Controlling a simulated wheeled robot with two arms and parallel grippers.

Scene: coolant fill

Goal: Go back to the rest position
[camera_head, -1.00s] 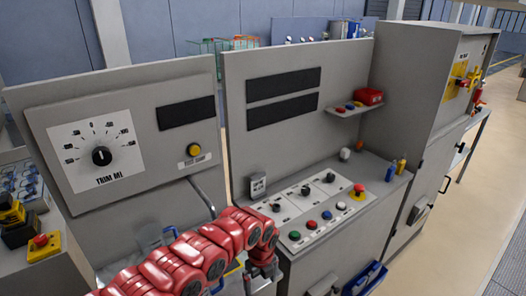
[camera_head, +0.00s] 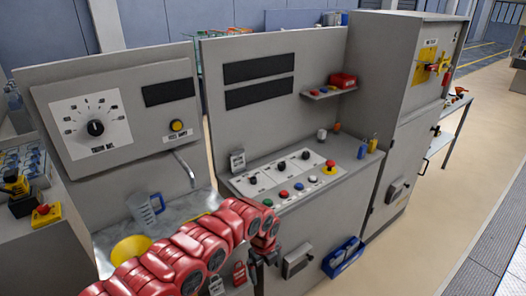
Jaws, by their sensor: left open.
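My left arm, red, comes in from the bottom left of the head view. Its dark gripper (camera_head: 262,268) hangs at the arm's end, in front of the control cabinet's front face. It is open, and I see nothing between its fingers. A clear measuring jug with blue markings (camera_head: 147,212) stands on the metal worktop under the spout (camera_head: 184,168), to the left of my arm. The trim dial (camera_head: 96,128) and yellow button (camera_head: 177,125) are on the left panel. My right gripper is not in view.
A yellow round bowl or disc (camera_head: 131,249) lies on the worktop, partly near my arm. The control console (camera_head: 290,178) has several buttons and a red emergency stop. The floor (camera_head: 430,220) at the right is clear.

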